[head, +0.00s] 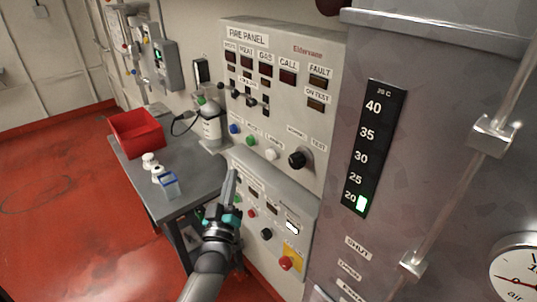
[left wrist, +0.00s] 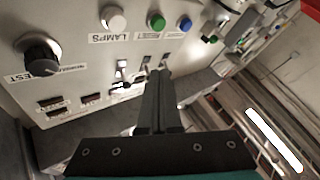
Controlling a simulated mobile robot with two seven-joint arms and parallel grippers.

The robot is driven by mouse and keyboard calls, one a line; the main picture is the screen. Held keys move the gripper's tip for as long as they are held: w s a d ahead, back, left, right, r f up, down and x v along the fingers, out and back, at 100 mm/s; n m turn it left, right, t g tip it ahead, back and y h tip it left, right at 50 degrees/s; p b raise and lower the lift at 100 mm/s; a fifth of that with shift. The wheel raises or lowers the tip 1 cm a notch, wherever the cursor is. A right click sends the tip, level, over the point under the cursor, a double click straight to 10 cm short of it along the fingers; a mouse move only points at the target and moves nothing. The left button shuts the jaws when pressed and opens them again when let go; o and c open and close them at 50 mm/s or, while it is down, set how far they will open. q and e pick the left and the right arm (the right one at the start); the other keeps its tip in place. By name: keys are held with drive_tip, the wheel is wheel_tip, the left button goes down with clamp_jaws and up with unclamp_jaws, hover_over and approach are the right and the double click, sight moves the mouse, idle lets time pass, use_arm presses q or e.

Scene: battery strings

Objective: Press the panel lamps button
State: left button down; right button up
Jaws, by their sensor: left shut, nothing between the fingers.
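The fire panel (head: 285,60) is a grey wall box with a row of buttons along its lower part: blue (head: 234,128), green (head: 251,140) and white (head: 271,154), then a black knob (head: 298,159). In the left wrist view the white button (left wrist: 112,18) has an upside-down LAMPS label (left wrist: 115,38) beside it. The green button (left wrist: 155,20) and blue button (left wrist: 185,22) are to its right. My left gripper (head: 231,178) is shut and empty, below and left of the white button and apart from it. Its closed fingers (left wrist: 162,80) show in the wrist view. My right gripper is not in view.
A lower control box (head: 280,205) with small buttons and a red knob (head: 285,263) is beside my left gripper. A grey table (head: 185,150) at left bears a red bin (head: 137,133), a bottle (head: 210,128) and small containers. A grey column (head: 430,110) stands right.

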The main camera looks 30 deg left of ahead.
sight(271, 154)
use_arm(q)
drive_tip(key=w+d+b, duration=0.3)
drive_tip(key=w, duration=0.5)
drive_tip(key=shift+d+b, duration=0.2)
drive_tip(key=shift+b, duration=0.15)
idle(1.7)
drive_tip(key=shift+w, duration=0.15)
drive_tip(key=shift+w+d, duration=0.15)
drive_tip(key=shift+w, duration=0.15)
